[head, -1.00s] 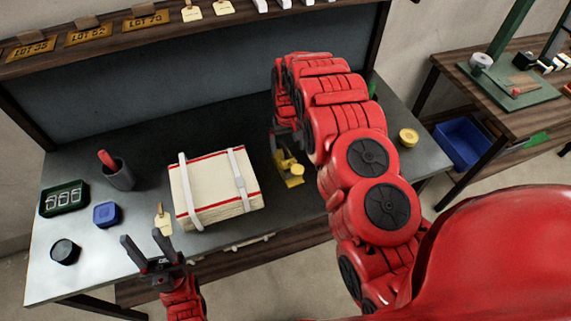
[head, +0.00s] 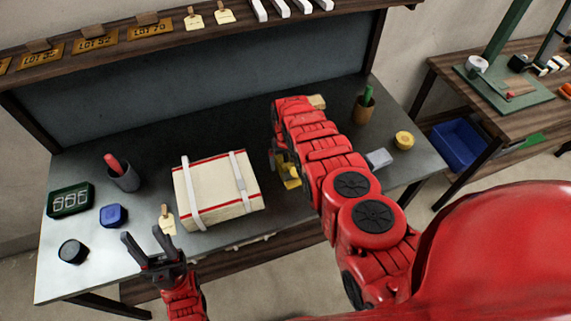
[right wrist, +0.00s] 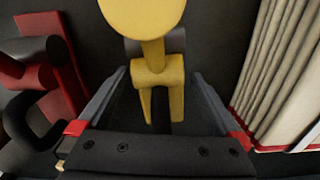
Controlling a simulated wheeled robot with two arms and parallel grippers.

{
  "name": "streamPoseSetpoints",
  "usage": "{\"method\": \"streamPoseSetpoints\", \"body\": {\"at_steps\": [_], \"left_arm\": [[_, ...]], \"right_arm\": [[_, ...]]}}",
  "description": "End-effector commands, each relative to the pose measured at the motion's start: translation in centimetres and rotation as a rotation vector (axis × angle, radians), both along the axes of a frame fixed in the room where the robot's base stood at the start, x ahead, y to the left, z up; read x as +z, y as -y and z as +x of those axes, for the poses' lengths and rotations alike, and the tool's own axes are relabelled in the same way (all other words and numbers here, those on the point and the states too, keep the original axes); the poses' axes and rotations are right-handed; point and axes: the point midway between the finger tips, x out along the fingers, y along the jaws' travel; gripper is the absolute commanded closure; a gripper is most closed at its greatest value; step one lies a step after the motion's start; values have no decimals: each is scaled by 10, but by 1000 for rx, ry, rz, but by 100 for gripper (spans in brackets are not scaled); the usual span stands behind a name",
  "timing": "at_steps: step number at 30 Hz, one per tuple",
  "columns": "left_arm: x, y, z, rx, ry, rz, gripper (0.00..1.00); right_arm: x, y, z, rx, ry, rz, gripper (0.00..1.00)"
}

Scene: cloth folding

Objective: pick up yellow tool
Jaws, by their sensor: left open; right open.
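The yellow tool (head: 291,182) lies on the grey workbench, right of the cloth-like bundle, partly hidden by my right arm in the head view. In the right wrist view the yellow tool (right wrist: 160,70) has a round end at the top and two prongs pointing toward the palm. My right gripper (right wrist: 160,76) is open, with one finger on each side of the tool and a gap to each. My right gripper is mostly hidden in the head view. My left gripper (head: 143,240) is open and empty near the bench's front edge.
The strapped white bundle (head: 218,188) stands close beside my right gripper. A grey cup (head: 124,178), blue container (head: 113,215), green tray (head: 70,199) and black round item (head: 72,251) are at left. A brown cup (head: 365,108) and yellow roll (head: 404,140) are at right.

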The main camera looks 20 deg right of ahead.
Motion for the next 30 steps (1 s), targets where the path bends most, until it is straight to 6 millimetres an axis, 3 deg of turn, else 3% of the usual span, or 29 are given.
{"method": "streamPoseSetpoints", "body": {"at_steps": [9, 25, 30], "left_arm": [[0, 0, 0, 0, 0, 0, 50], [0, 0, 0, 0, 0, 0, 50], [0, 0, 0, 0, 0, 0, 50]], "right_arm": [[-1, 0, 0, 0, 0, 0, 2], [-2, 0, -1, 0, -1, 0, 97], [-2, 0, -1, 0, -1, 0, 100]]}}
